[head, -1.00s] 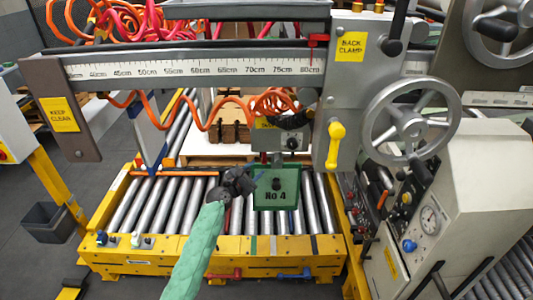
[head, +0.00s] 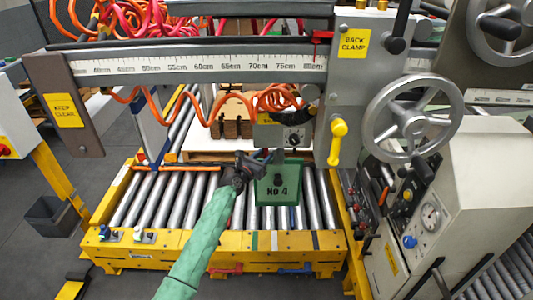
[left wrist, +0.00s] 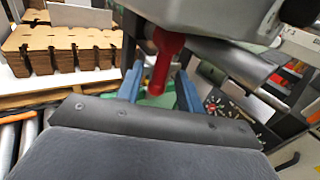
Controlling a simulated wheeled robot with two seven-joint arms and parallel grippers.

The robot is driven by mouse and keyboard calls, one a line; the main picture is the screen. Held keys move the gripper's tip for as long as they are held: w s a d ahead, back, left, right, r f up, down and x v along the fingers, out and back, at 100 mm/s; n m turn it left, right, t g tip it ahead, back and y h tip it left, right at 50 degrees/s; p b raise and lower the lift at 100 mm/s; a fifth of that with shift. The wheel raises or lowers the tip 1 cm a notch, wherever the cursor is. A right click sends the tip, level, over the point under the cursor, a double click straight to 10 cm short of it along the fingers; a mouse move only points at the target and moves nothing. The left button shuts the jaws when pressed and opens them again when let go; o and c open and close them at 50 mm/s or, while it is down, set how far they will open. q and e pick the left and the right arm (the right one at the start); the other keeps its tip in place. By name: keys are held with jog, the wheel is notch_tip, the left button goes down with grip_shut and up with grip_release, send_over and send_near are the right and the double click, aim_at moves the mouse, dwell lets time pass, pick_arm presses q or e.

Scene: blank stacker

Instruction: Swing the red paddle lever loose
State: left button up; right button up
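The red paddle lever (left wrist: 163,62) hangs down from the underside of a grey housing in the left wrist view. Its lower end shows between the two blue fingers of my left gripper (left wrist: 160,90). The fingers are apart, and I see a gap beside the lever; I cannot tell whether either finger touches it. In the head view my left gripper (head: 258,162) is under the grey unit, just left of and above the green "No 4" plate (head: 278,190). The lever is largely hidden there. My right gripper is not in view.
The grey ruler beam (head: 190,65) spans above the roller conveyor (head: 180,195). An orange coiled hose (head: 270,98) hangs close above my gripper. A yellow handle (head: 337,140) and a handwheel (head: 412,118) stand to the right. Brown stacked blanks (left wrist: 60,50) lie behind.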

pick_arm(q)
jog(key=shift+x, duration=1.2)
grip_shut()
